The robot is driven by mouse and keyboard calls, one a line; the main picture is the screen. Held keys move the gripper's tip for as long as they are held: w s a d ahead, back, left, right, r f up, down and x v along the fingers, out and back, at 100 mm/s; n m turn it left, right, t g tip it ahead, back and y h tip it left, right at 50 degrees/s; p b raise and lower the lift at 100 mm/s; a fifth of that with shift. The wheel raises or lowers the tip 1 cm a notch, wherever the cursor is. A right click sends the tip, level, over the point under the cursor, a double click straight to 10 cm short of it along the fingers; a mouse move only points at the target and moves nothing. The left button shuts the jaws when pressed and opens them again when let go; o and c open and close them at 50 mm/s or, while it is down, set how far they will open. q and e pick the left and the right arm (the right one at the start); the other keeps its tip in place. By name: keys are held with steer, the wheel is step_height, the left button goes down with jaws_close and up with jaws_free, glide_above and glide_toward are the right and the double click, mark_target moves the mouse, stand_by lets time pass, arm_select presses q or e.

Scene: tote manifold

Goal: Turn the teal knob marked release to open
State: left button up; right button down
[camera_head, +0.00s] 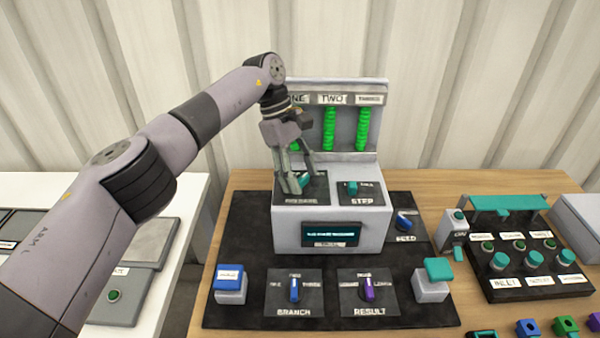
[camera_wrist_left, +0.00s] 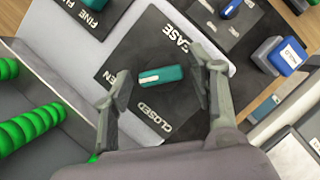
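The teal release knob (camera_wrist_left: 161,76) sits on a black plate (camera_wrist_left: 150,45) whose visible letters read "EASE" and "CLOSED", with another word partly hidden by a finger. The knob's long side runs roughly across the gap between my fingers. In the head view the knob (camera_head: 303,180) is partly covered by the fingers, on top of the grey console. In the left wrist view the gripper (camera_wrist_left: 162,72) is open, with one finger on each side of the knob and gaps visible. My right gripper is not in view.
A second teal knob (camera_head: 352,188) marked STEP is close on the right. A rear panel (camera_head: 345,92) with green columns stands behind. A screen (camera_head: 330,233) is on the console front. Branch (camera_head: 294,289) and result (camera_head: 368,289) knobs are in front.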

arm_select(q)
steer(key=shift+o, duration=0.3)
steer(key=v, duration=0.7)
steer(key=shift+r, duration=0.15)
steer(key=shift+w+a, duration=0.1)
steer(key=shift+r, duration=0.1)
